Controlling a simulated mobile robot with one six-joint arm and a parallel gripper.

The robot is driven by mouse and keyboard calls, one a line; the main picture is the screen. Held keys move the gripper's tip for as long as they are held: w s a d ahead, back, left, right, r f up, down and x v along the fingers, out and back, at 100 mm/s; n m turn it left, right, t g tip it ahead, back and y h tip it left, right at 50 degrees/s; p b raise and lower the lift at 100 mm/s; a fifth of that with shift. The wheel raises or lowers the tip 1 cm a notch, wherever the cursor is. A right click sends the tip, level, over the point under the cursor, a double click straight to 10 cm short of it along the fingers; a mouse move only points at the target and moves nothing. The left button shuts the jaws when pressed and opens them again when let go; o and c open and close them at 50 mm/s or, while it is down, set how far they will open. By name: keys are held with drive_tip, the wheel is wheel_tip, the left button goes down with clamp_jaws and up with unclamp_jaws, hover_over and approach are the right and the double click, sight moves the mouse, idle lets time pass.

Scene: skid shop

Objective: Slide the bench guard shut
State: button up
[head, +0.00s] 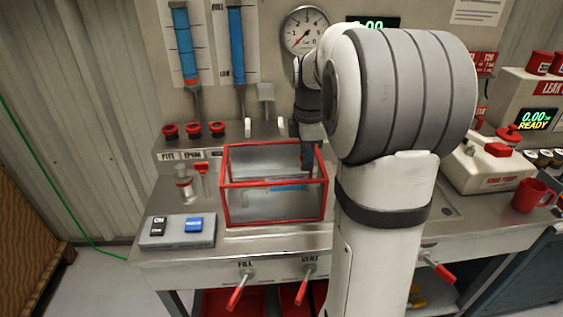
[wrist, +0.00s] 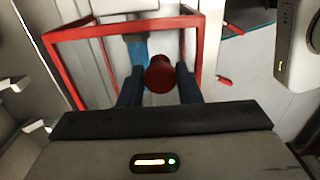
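The bench guard (head: 223,185) is a clear box with a red frame, standing on the steel bench in the head view. Its red frame also fills the upper left of the wrist view (wrist: 75,33). My gripper (head: 307,160) points down at the guard's right rear part, partly behind the red frame. In the wrist view, a round red knob (wrist: 159,75) lies between the two dark fingers of my gripper (wrist: 160,80). The knob fills the gap, and the fingers appear to touch it on both sides. A blue item (head: 288,187) shows inside the guard.
A grey panel with black and blue switches (head: 177,231) sits left of the guard. Red-handled valves (head: 303,285) stick out of the bench front. A red mug (head: 533,196) and a white unit (head: 487,165) stand at the right. My arm hides the bench's middle right.

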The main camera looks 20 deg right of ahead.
sight(320, 167)
drive_tip(key=shift+c, duration=1)
drive_tip(key=shift+s+d+p, duration=0.15)
drive_tip(key=shift+s+d, duration=0.1)
drive_tip(key=shift+d, duration=0.6)
drive_tip(key=shift+s+d+p, duration=0.15)
drive_tip(key=shift+s+d, duration=0.1)
drive_tip(key=shift+d, duration=0.75)
drive_tip(key=shift+s+d+p, duration=0.15)
drive_tip(key=shift+s+d, duration=0.1)
drive_tip(key=shift+d, duration=0.55)
drive_tip(key=shift+s+d+p, duration=0.15)
drive_tip(key=shift+s+d, duration=0.1)
drive_tip(key=shift+d, duration=0.6)
drive_tip(key=shift+s+d+p, duration=0.2)
drive_tip(key=shift+s+d, duration=0.05)
drive_tip(key=shift+d, duration=0.55)
drive_tip(key=shift+s+d+p, duration=0.2)
drive_tip(key=shift+d, duration=0.7)
drive_tip(key=shift+s+d+p, duration=0.2)
drive_tip(key=shift+s+d, duration=0.05)
drive_tip(key=shift+d, duration=0.55)
drive_tip(key=shift+s+d+p, duration=0.2)
drive_tip(key=shift+s+d, duration=0.05)
drive_tip(key=shift+d, duration=0.65)
